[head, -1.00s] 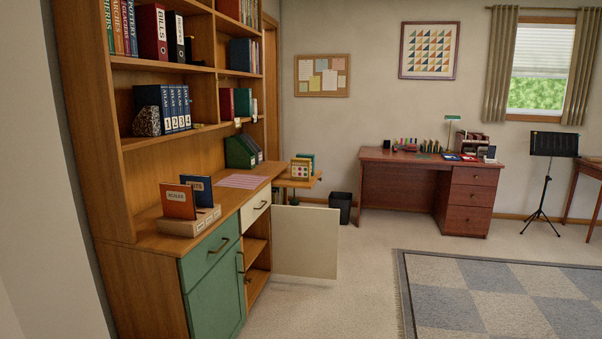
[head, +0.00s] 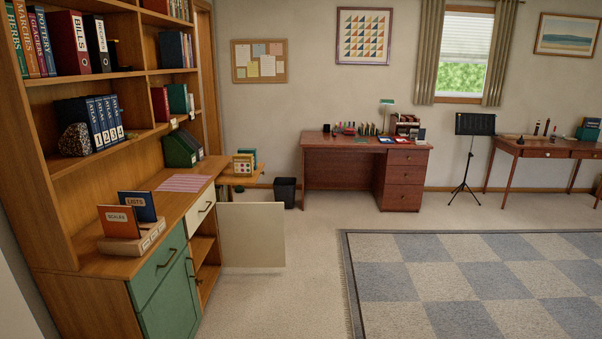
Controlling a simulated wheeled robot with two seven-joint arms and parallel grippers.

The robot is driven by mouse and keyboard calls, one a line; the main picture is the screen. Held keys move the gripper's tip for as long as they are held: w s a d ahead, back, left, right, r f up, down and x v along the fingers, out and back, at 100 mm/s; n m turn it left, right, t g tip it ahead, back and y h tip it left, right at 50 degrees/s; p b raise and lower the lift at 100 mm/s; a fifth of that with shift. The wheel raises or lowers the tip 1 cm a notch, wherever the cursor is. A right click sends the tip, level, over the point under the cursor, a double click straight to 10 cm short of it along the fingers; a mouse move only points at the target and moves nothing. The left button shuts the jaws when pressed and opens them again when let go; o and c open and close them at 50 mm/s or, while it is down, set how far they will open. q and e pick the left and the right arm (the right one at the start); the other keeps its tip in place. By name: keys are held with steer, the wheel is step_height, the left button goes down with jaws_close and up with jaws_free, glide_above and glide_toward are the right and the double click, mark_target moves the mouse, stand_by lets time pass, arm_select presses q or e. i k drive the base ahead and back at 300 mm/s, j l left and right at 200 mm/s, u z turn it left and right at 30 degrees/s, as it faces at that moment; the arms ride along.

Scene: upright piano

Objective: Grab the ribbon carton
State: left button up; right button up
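I cannot pick out a carton labelled as ribbon in the head view. A small box with coloured squares on its face (head: 243,165) stands on a wooden ledge at the far end of the cabinet, too small to read. The lower cabinet (head: 170,305) has one pale door (head: 252,235) swung open, showing shelves inside; their contents are mostly hidden. Neither of my grippers is in view.
A tall bookcase (head: 40,190) with binders fills the left. A red-brown desk (head: 340,160), a black bin (head: 285,192), a music stand (head: 467,150) and a second table (head: 535,150) stand along the back. The checked rug (head: 480,280) and floor are clear.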

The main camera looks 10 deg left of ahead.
mark_target(243, 163)
steer(key=i, duration=0.9)
steer(key=i+u, duration=0.1)
steer(key=i, duration=0.85)
steer(key=i+l, duration=0.15)
steer(key=i, duration=1.8)
steer(key=i+u, duration=0.15)
steer(key=i, duration=0.9)
steer(key=i+l, duration=0.15)
steer(key=i, duration=0.95)
steer(key=i+j+u, duration=0.2)
steer(key=i+u, duration=1)
steer(key=i+l+u, duration=0.2)
steer(key=i+u, duration=0.2)
steer(key=i+j+u, duration=0.1)
steer(key=i+u, duration=0.25)
steer(key=i, duration=0.4)
steer(key=i+l+u, duration=0.15)
steer(key=i+u, duration=0.25)
steer(key=i, duration=0.4)
